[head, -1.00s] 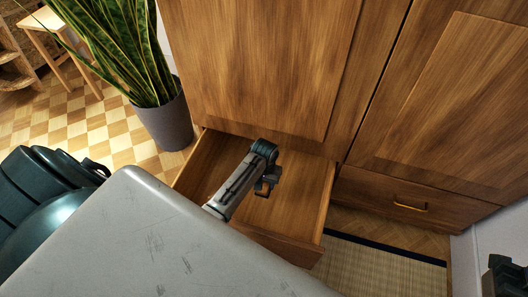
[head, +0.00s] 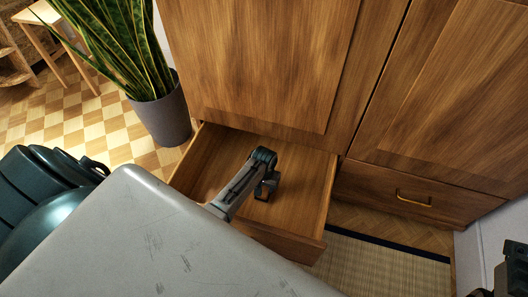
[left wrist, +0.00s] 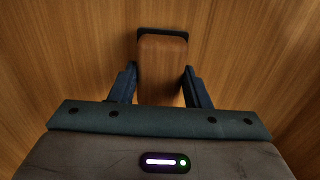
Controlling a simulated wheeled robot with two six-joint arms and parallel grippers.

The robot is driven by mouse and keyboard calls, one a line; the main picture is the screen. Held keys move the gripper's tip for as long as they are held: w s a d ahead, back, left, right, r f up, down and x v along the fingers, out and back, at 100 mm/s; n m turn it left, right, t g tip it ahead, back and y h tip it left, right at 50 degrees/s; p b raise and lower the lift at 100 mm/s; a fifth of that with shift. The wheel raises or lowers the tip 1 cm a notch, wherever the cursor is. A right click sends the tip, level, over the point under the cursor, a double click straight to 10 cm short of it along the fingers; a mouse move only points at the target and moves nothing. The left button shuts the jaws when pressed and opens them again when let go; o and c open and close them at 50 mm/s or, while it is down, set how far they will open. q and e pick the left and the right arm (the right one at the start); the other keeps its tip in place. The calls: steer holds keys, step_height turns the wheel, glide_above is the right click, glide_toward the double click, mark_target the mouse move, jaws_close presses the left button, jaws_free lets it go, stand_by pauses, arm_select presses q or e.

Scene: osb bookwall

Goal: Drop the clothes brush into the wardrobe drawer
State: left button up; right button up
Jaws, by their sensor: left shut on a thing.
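The wardrobe drawer (head: 300,214) is pulled open below the left wardrobe door. My left gripper (head: 266,190) is over the inside of the drawer, pointing down. In the left wrist view my left gripper (left wrist: 160,88) is shut on the clothes brush (left wrist: 162,62), a brown wooden block with a dark edge, with wood-grain surface around it. The brush is mostly hidden by the gripper in the head view; I cannot tell whether it touches the drawer floor. Part of my right gripper (head: 508,280) shows at the lower right edge, and its jaws are not clear.
The wardrobe (head: 270,60) rises behind the drawer. A second drawer (head: 410,192) with a brass handle is closed at the right. A potted plant (head: 160,115) stands left of the drawer. A woven mat (head: 380,265) lies on the floor at the right.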

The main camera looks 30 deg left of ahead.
arm_select(q)
steer(key=shift+f, duration=0.35)
steer(key=o, duration=1)
steer(key=shift+r, duration=0.1)
